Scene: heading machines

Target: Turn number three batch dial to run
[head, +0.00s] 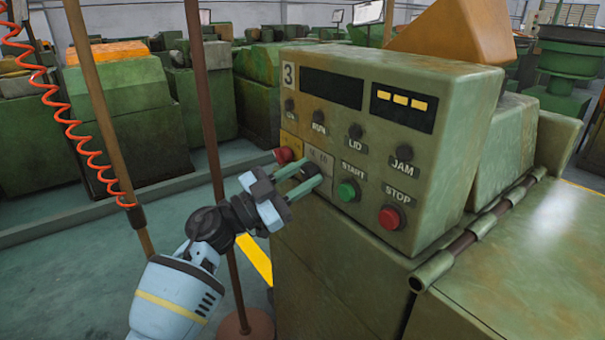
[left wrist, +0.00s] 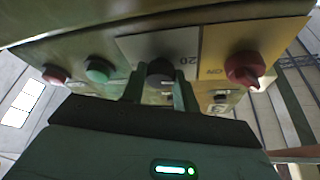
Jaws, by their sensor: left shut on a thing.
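The green control box marked 3 (head: 430,150) stands at the centre right in the head view. Its black batch dial (head: 311,169) sits on a pale grey plate with partly hidden lettering, left of the START button. My left gripper (head: 305,178) is shut on this dial, with one green finger on either side of it. In the left wrist view the dial (left wrist: 160,73) shows between the fingers. The fingers and the angle hide where its pointer stands. My right gripper is not in view.
A red knob (head: 285,155) on a yellow plate is close left of the dial. The green START button (head: 347,191) and red STOP button (head: 391,217) are to its right. A brown post (head: 205,95) stands left of the box, and a red coiled hose (head: 70,120) hangs farther left.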

